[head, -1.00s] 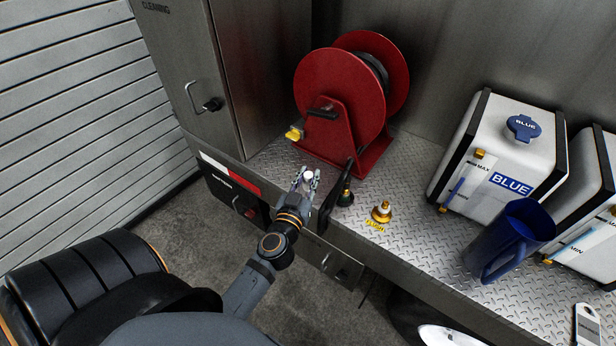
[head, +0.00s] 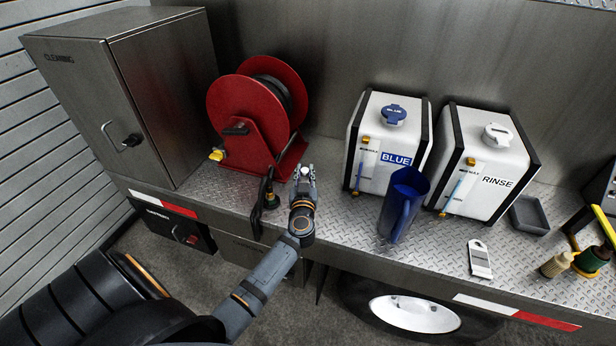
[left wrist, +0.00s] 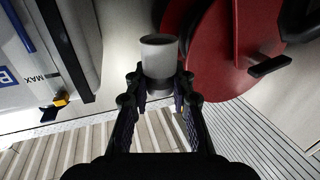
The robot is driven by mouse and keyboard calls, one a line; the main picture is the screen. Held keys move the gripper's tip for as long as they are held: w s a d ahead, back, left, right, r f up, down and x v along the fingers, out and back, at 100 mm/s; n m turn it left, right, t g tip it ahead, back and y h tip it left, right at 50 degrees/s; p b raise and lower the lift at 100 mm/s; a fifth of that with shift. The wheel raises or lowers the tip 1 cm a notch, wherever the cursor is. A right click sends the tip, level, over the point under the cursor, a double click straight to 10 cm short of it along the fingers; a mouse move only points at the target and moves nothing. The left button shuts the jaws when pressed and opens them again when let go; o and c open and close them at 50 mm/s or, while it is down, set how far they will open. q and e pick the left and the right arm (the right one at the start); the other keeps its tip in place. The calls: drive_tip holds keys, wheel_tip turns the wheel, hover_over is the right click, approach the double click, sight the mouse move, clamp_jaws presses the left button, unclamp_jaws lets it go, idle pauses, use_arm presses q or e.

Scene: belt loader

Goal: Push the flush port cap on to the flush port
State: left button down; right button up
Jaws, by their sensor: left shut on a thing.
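My left gripper (head: 303,180) is shut on the flush port cap (head: 304,171), a small pale piece at its tips. In the left wrist view the cap (left wrist: 159,57) is a grey-white cylinder, gripped between both fingers (left wrist: 160,92). The gripper is over the diamond-plate deck, right of the red hose reel. The brass flush port is not visible now; my gripper and forearm appear to cover its place. I cannot tell whether cap and port touch. My right gripper is not in view.
Right are the BLUE tank (head: 377,175), blue jug (head: 402,205) and RINSE tank (head: 493,185). A steel cabinet (head: 80,85) is at left.

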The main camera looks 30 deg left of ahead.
use_arm(q)
drive_tip(key=shift+d+r+p, duration=0.15)
drive_tip(key=shift+r+p, duration=0.1)
drive_tip(key=shift+p, duration=0.35)
wheel_tip(320, 180, down, 2)
drive_tip(key=shift+s+d+f+b, duration=0.1)
drive_tip(key=shift+b, duration=0.55)
wheel_tip(320, 180, down, 3)
drive_tip(key=shift+r+b, duration=0.1)
drive_tip(key=shift+b, duration=0.65)
drive_tip(key=shift+f+b, duration=0.3)
drive_tip(key=shift+f, duration=0.4)
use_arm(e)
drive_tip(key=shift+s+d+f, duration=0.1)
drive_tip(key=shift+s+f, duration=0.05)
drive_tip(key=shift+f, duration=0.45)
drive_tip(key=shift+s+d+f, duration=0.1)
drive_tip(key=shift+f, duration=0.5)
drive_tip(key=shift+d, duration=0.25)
use_arm(q)
drive_tip(key=shift+f, duration=0.35)
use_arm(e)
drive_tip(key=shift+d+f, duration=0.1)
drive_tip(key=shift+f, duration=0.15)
